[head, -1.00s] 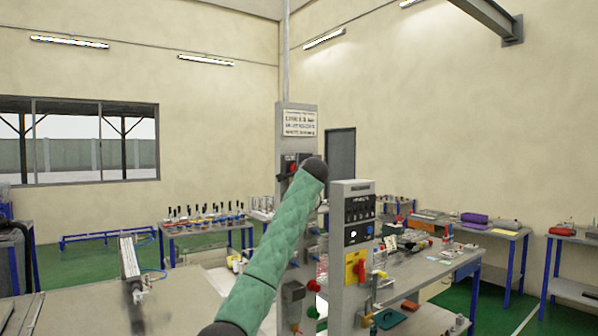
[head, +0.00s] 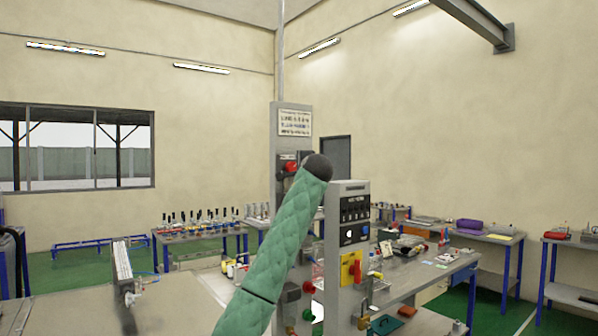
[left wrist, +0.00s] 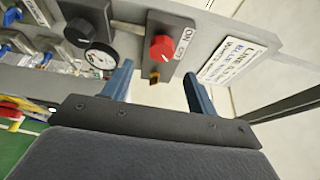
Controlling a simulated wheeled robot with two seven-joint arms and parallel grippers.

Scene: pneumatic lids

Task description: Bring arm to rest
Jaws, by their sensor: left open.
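My green padded arm (head: 276,246) rises from the bottom of the head view to a dark rounded joint, in front of the grey control column (head: 288,140). Its gripper is hidden there. In the left wrist view my left gripper (left wrist: 158,78) is open, its two blue fingers apart with nothing between them. Beyond the fingertips is a grey panel with a red knob (left wrist: 162,47) marked ON; no contact with it is visible. A pressure gauge (left wrist: 100,57) and a black knob (left wrist: 80,31) are left of the knob. My right gripper is in neither view.
A second grey control box (head: 346,240) with a yellow plate stands right of my arm. A metal workbench (head: 425,272) with parts is behind it. A white sign (left wrist: 227,58) is on the panel right of the red knob. Green floor (head: 490,311) shows at right.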

